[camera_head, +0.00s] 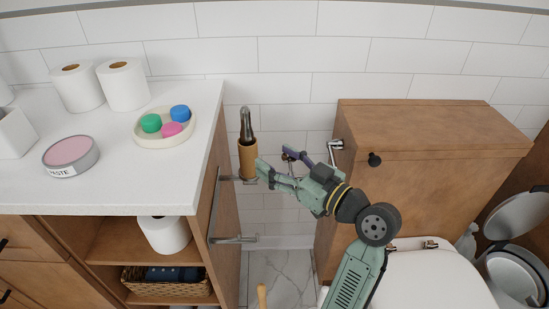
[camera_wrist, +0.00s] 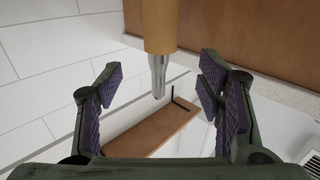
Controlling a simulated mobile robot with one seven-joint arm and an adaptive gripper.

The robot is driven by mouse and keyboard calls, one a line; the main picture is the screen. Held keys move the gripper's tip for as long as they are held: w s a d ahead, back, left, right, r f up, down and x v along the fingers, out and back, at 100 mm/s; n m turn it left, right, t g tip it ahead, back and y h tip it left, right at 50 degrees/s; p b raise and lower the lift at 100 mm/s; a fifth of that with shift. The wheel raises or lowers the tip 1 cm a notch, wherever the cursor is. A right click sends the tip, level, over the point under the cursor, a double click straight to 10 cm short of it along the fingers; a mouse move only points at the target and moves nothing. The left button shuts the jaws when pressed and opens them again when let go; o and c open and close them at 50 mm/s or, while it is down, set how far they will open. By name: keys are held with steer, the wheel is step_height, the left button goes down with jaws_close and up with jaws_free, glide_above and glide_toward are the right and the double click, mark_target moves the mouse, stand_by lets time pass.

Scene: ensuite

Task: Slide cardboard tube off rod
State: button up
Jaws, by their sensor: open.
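The brown cardboard tube (camera_head: 247,158) sits around an upright metal rod (camera_head: 246,124) beside the cabinet's side panel in the head view. The rod's bare end sticks out above the tube. In the wrist view, the tube (camera_wrist: 160,25) is at the top centre and the bare rod end (camera_wrist: 158,78) points down the picture. My gripper (camera_head: 274,162) is open just right of the tube in the head view. In the wrist view, the gripper's fingers (camera_wrist: 159,85) are spread wide, one on each side of the rod end, with nothing between the pads. The tube's far end is hidden.
The white counter (camera_head: 100,187) holds toilet rolls (camera_head: 126,85), a round tin (camera_head: 70,156) and a dish (camera_head: 165,140) with coloured pieces. A lower metal bar (camera_head: 232,239) sticks out from the cabinet side. The wooden cistern box (camera_head: 430,150) stands right of my gripper.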

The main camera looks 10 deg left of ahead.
steer(key=p+x, duration=0.2)
steer(key=x, duration=0.6)
steer(key=shift+w+a+r, duration=0.1)
steer(key=shift+a, duration=0.2)
steer(key=shift+w+a, duration=0.35)
steer(key=shift+a, duration=0.25)
steer(key=c, duration=1.2)
steer(key=shift+r+p, duration=4.75)
steer(key=shift+r, duration=2.25)
step_height(320, 180, up, 8)
glide_above(254, 145)
steer(key=x, duration=0.2)
steer(key=shift+a+f+p, duration=0.1)
steer(key=shift+p, duration=0.2)
